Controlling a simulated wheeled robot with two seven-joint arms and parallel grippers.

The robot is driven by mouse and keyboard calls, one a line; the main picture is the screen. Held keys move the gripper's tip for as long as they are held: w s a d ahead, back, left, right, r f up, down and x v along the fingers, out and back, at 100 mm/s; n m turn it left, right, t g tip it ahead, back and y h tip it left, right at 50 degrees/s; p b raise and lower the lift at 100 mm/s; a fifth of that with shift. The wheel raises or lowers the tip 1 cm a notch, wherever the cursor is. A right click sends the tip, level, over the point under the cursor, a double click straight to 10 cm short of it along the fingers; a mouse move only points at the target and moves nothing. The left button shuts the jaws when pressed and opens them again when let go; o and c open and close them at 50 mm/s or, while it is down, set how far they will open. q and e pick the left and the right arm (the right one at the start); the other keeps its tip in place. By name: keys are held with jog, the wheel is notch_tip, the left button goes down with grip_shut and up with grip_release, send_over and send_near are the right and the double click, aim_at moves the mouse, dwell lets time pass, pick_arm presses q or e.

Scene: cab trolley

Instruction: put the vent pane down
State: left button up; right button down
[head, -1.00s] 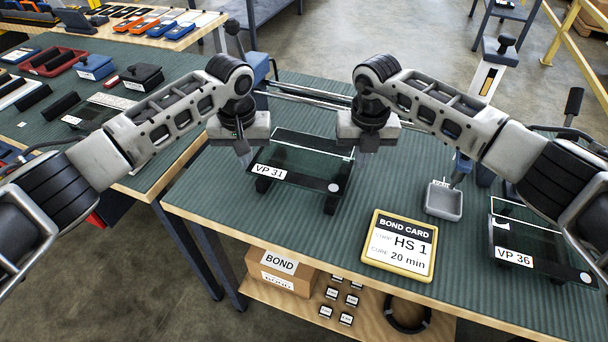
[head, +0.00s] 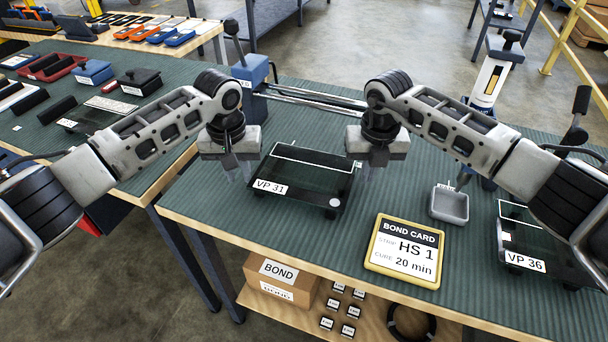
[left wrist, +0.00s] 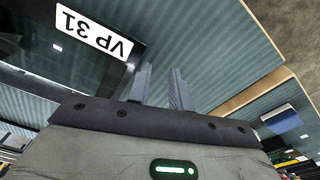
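The vent pane VP 31 (head: 305,180) is a dark, see-through panel with a white label. It lies flat on the green ribbed bench top, with small dark supports under its near side. Its label also shows upside down in the left wrist view (left wrist: 93,30). My left gripper (head: 238,170) is just off the pane's left edge. In the left wrist view its two fingers (left wrist: 160,88) stand apart with nothing between them, beside the pane. My right gripper (head: 365,170) is by the pane's right edge; its finger gap is not clear.
A yellow-framed bond card (head: 403,250) and a grey dish (head: 449,204) lie to the right. Another pane, VP 36 (head: 540,245), is at the far right, partly behind my right arm. A blue clamp-like post (head: 250,80) with rods stands behind. The bench's front edge is near.

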pick_arm(q)
jog(key=shift+a, duration=0.1)
pick_arm(e)
jog(key=c, duration=1.7)
grip_release()
jog(key=shift+d, duration=0.15)
jog(key=shift+c, duration=0.2)
pick_arm(q)
notch_tip(320, 180, up, 12)
jog(key=shift+s, duration=0.4)
pick_arm(e)
notch_tip(320, 180, up, 12)
jog(key=shift+s, duration=0.4)
